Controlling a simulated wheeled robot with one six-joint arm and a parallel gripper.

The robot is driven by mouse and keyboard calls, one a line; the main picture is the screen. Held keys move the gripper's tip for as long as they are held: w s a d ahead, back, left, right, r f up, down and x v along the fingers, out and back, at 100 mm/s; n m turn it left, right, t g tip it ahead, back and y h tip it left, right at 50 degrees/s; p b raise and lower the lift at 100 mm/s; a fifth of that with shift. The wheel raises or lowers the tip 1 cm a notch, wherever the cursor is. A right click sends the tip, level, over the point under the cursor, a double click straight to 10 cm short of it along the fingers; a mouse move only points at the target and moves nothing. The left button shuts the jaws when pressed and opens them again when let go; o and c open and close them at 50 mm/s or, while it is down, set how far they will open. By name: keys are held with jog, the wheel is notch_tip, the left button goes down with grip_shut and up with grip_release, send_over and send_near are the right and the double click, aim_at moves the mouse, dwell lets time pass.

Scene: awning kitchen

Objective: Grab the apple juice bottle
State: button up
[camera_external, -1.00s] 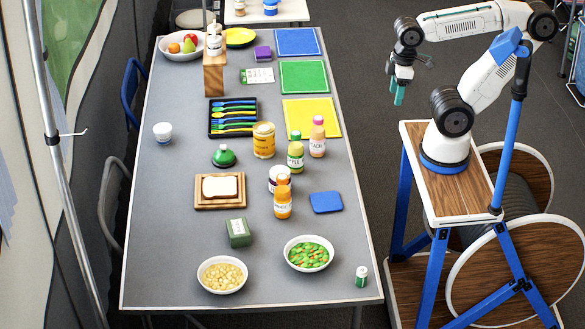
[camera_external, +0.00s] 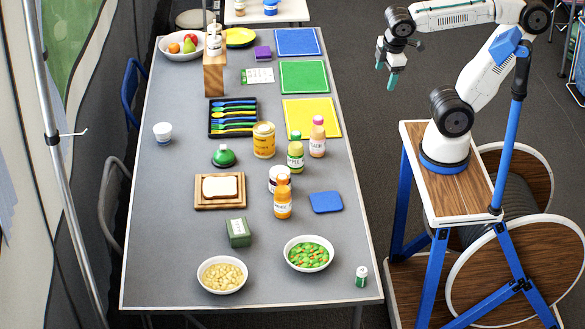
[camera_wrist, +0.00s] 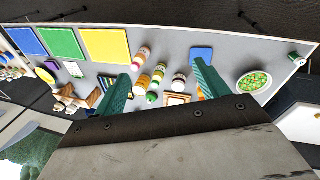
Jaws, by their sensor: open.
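The apple juice bottle (camera_external: 295,153), with a green cap and pale label, stands upright on the grey table, just left of the pink-capped bottle (camera_external: 317,138). In the wrist view the apple juice bottle (camera_wrist: 158,74) shows small and distant between my fingers. My gripper (camera_external: 385,73) is open and empty, with teal fingers. It is off the table's right side, beyond the mats and well away from the bottle. In the wrist view my gripper (camera_wrist: 160,70) has its fingers wide apart.
A blue cloth (camera_external: 326,202) and a vegetable bowl (camera_external: 309,254) are nearer the front.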

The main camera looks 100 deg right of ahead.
jog(key=w+d+n+h, duration=0.3)
jog(key=w+d+n, duration=0.1)
jog(key=n+t+h, duration=0.5)
jog(key=n+t, duration=0.3)
jog(key=n, duration=1.2)
send_over(301, 156)
jog(key=s+a, duration=0.2)
jog(key=a, duration=0.1)
jog(key=shift+m, duration=0.3)
jog(key=f, duration=3.3)
jog(key=shift+w+d, duration=0.1)
jog(key=shift+d, duration=0.25)
jog(key=shift+w+d+f, duration=0.15)
jog(key=shift+f, duration=0.15)
jog(key=x, duration=0.7)
jog(key=shift+d, duration=0.25)
